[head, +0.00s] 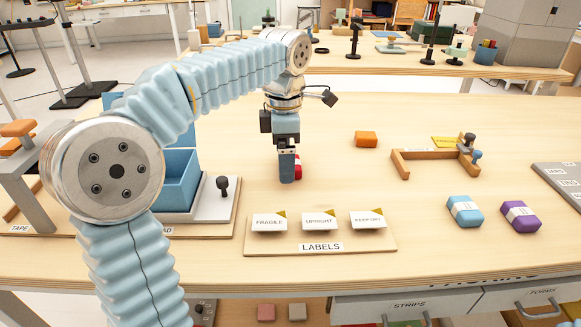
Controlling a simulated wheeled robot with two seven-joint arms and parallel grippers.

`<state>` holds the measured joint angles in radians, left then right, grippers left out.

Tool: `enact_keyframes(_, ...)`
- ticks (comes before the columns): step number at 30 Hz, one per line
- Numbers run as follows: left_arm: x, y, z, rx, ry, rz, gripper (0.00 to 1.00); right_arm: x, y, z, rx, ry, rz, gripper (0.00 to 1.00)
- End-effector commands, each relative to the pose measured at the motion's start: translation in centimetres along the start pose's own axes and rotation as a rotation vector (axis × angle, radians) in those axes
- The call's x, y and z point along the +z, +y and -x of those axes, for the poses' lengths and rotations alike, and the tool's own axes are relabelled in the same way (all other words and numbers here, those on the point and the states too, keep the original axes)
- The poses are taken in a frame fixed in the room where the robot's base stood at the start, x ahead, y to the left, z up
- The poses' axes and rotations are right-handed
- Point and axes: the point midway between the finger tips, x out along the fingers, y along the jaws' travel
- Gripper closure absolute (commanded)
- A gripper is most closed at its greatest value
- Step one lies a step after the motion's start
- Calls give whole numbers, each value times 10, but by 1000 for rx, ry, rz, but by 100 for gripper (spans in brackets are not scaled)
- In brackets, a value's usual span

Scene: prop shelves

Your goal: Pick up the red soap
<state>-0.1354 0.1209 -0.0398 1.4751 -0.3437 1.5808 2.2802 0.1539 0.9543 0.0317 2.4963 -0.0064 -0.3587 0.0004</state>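The red soap (298,168) sits on the wooden table near the middle of the head view. Only its right part shows; the rest is hidden behind my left gripper. My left gripper (287,172) points straight down at the soap, its fingertips low near the tabletop. The fingers line up one behind the other from this view, so I cannot tell whether they are open or closed on the soap. My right gripper is not in view.
A labels board (320,247) stands in front of the soap. A blue box (180,180) is at the left. An orange block (366,139) and a wooden frame (430,167) lie to the right, with blue (465,211) and purple (520,215) soaps nearer. Table between them is clear.

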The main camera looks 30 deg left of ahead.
Motion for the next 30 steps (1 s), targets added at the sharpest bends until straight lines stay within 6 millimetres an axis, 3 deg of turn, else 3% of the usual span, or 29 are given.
enact_keyframes(3, 0, 0, -10, 0, 0, 0, 4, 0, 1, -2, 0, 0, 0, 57)
enact_keyframes(9, 0, 0, -10, 0, -1, 1, 4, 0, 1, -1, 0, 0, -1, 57)
enact_keyframes(21, 0, 0, -10, 0, -1, 0, 64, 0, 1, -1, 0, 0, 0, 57)
enact_keyframes(30, 0, 0, -8, 1, -1, 0, 66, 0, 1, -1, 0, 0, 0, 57)
